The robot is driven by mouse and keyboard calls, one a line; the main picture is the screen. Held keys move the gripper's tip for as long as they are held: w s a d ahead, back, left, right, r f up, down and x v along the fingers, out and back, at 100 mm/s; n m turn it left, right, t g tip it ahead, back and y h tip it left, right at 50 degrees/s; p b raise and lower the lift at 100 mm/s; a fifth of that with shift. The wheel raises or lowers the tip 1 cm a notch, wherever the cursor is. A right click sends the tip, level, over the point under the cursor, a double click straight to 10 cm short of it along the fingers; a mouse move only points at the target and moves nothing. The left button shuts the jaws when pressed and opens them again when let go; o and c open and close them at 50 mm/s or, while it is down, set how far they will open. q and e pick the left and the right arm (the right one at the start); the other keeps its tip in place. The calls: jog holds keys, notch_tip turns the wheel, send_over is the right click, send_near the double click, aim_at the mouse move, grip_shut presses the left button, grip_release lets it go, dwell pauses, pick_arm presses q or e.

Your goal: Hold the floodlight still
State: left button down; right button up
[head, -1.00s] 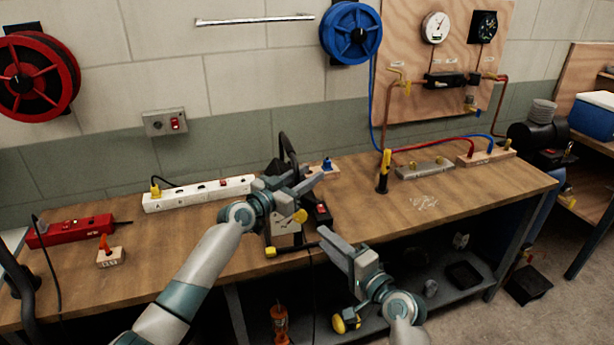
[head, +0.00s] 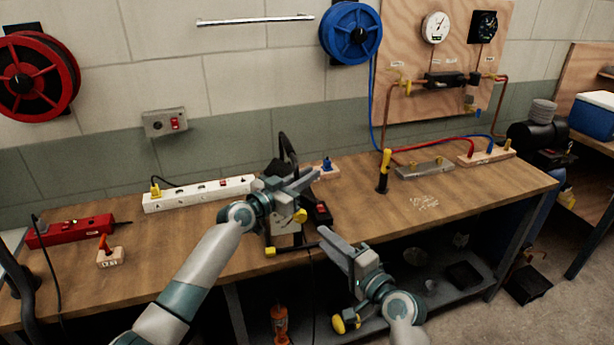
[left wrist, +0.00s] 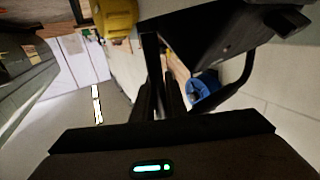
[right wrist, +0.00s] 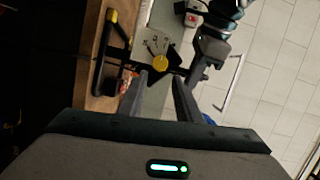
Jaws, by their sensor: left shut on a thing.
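The floodlight stands at the front edge of the bench, mostly behind my left gripper. Its black handle (head: 287,150) rises behind my wrist, and its stand has a yellow-tipped foot (head: 269,252). My left gripper (head: 308,184) is shut on the floodlight; in the left wrist view the fingers meet close to its black housing (left wrist: 205,35). The exact grip spot is hidden. My right gripper (head: 330,238) is open and empty, in front of the bench edge and apart from the floodlight. The right wrist view shows a yellow knob (right wrist: 160,62) and a marked plate (right wrist: 158,42) beyond its fingers.
A yellow-black upright tool (head: 383,172) and a grey metal block (head: 424,168) are to the right. The bench between them has free room. A shelf (head: 440,290) lies below.

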aim_at(301, 219)
dwell(0.8)
jog(key=o, duration=0.4)
jog(key=s+a+n+t+h, duration=0.1)
jog(key=n+h, duration=0.1)
jog(key=n, duration=0.2)
jog(key=s+a+n+t+h, duration=0.1)
jog(key=a+n+h, duration=0.1)
jog(key=n, duration=0.3)
jog(key=s+a+n+t+h, duration=0.1)
jog(key=n+h, duration=0.1)
jog(key=n, duration=0.3)
jog(key=shift+s+a+f, duration=0.15)
jog(key=shift+s+a, duration=0.05)
jog(key=shift+s, duration=0.2)
jog(key=shift+w, duration=0.1)
jog(key=w, duration=0.4)
jog(key=w+a, duration=0.1)
jog(key=w, duration=0.2)
jog(key=w+a, duration=0.1)
jog(key=w, duration=0.3)
jog(key=shift+w, duration=0.35)
